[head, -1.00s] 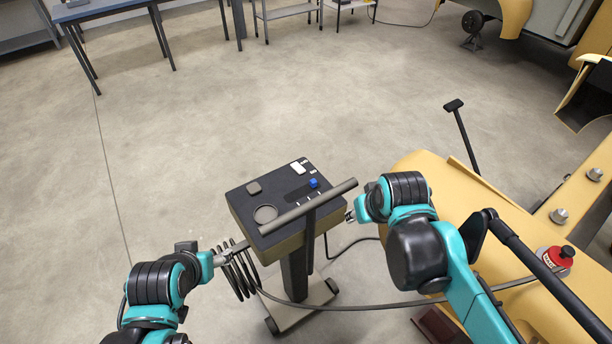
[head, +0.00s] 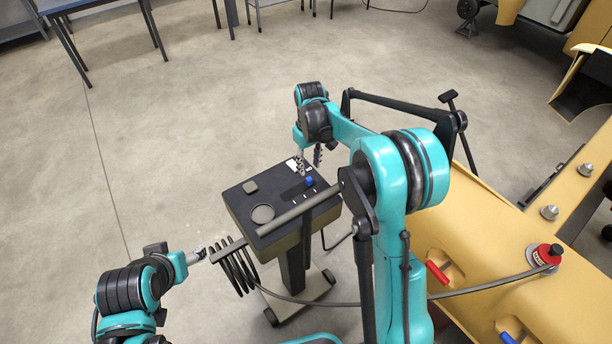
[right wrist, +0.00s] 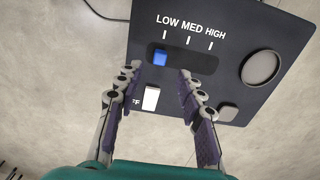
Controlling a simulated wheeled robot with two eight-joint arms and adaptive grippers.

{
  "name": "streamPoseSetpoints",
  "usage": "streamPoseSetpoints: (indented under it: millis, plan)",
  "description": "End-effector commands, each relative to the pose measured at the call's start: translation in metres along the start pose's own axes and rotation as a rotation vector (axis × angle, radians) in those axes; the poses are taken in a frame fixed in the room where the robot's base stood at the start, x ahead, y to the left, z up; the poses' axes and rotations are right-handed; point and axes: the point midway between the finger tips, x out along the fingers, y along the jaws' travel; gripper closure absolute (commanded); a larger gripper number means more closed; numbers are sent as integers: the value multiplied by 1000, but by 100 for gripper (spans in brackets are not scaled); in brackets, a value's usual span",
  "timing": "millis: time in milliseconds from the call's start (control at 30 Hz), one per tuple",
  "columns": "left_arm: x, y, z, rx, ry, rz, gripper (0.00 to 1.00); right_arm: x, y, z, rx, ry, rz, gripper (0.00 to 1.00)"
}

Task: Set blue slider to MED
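The blue slider (head: 309,182) is on the dark top of a control box (head: 283,197). In the right wrist view the blue slider (right wrist: 132,58) shows at the left end of its slot, on the LOW side, left of the MED mark. My right gripper (head: 309,160) is over the far edge of the box, close to the slider. In the right wrist view its two fingers (right wrist: 152,88) are spread apart with nothing between them, and the slider lies just beyond them. My left gripper (head: 202,256) is beside the box's coiled cable; whether its fingers are open is too small to tell.
A white switch (right wrist: 151,97), a round dial (right wrist: 261,69) and a square button (right wrist: 228,112) share the panel. A grey bar handle (head: 298,213) crosses the box's near side. A coiled black cable (head: 234,270) hangs at its left. A yellow machine (head: 480,235) stands right.

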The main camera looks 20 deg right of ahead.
Motion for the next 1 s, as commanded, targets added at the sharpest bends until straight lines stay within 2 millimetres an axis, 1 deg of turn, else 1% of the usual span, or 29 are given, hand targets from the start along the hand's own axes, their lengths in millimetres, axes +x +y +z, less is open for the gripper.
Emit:
streamPoseSetpoints:
  millis: [33, 200, 333, 500, 733, 767, 800, 900, 1000]
  plan:
    - [3, 0, 2, 0, 0, 0, 34, 10, 0, 0, 0, 0, 0, 62]
    - [10, 0, 7, 0, 0, 0, 34, 39, 0, 0, 1, 1, 1, 62]
    - [13, 0, 10, 0, 0, 0, 34, 56, 0, 0, 1, 2, 1, 62]
    - [15, 0, 11, 0, 0, 0, 34, 66, 0, 0, 1, 2, 1, 62]
    - [14, 0, 10, 0, 0, 0, 34, 66, 0, 0, 1, 2, 1, 62]
    - [14, 0, 10, 0, 0, 0, 34, 66, 0, 0, 1, 2, 1, 65]
    - [14, 0, 10, 0, 0, 0, 34, 66, 0, 0, 1, 2, 1, 75]
    - [14, 0, 10, 0, 0, 0, 34, 66, 0, 0, 1, 2, 1, 100]
    - [14, 0, 10, 0, 0, 0, 34, 66, 0, 0, 1, 2, 1, 100]
